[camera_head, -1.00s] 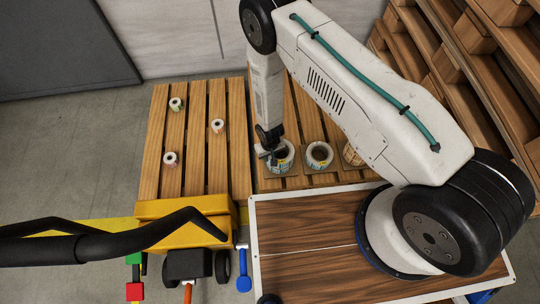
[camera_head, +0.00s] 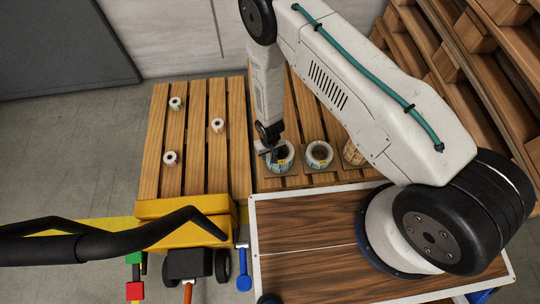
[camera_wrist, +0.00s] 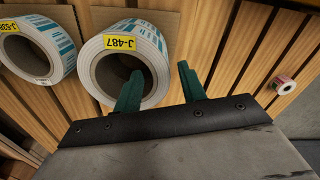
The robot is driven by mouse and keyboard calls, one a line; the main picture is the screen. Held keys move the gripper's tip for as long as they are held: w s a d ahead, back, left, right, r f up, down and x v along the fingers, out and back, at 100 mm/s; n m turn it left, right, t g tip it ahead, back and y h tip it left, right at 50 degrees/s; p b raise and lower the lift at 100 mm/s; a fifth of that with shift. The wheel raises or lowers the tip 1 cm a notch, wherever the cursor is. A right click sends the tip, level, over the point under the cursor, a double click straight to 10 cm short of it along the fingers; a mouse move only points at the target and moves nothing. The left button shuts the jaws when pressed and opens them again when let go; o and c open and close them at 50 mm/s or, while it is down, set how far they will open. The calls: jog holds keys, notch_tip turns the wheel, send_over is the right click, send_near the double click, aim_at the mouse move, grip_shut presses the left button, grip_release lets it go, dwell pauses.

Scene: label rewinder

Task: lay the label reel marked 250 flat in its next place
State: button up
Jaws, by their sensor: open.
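My gripper (camera_head: 275,152) is low over the near end of the right pallet, at the leftmost large reel (camera_head: 287,161). In the wrist view its two green fingers (camera_wrist: 160,88) are apart. The left finger overlaps the hole of a white reel tagged J-487 (camera_wrist: 142,40); the right finger is just outside its rim, so the reel's wall lies between them in the picture. Contact cannot be told. This reel lies flat. A second flat reel (camera_wrist: 42,38) with a yellow tag, partly cut off, lies to its left. I cannot read 250 on any reel.
Several small reels, one at the front (camera_head: 170,158), stand on the left pallet (camera_head: 198,180). A yellow pallet truck (camera_head: 180,208) is at its near end. Stacked pallets (camera_head: 490,70) rise at right.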

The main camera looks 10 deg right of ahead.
jog(key=w+d+r, duration=0.2)
jog(key=w+r, duration=0.1)
jog(key=r, duration=1.2)
jog(key=w+d+r, duration=0.1)
jog(key=w+r, duration=0.2)
jog(key=r, duration=1.3)
jog(key=s+d+r+m, duration=0.1)
jog(key=s+d+r, duration=0.15)
jog(key=r, duration=0.65)
jog(key=s+d+r+m, duration=0.1)
jog(key=d+r, duration=0.3)
jog(key=r, duration=0.5)
jog(key=s+d+r+t, duration=0.1)
jog(key=s+d+r, duration=0.25)
jog(key=r, duration=0.25)
jog(key=s+d+r, duration=0.3)
jog(key=s+r, duration=0.2)
jog(key=r, duration=0.1)
jog(key=s+d+r, duration=0.2)
jog(key=s+r, duration=0.1)
jog(key=s, duration=0.4)
jog(key=s+d+r+m, duration=0.1)
jog(key=s+d+r, duration=0.2)
jog(key=s, duration=0.5)
jog(key=shift+s+d+r+m, duration=0.25)
jog(key=shift+r+m, duration=0.05)
jog(key=shift+r, duration=0.05)
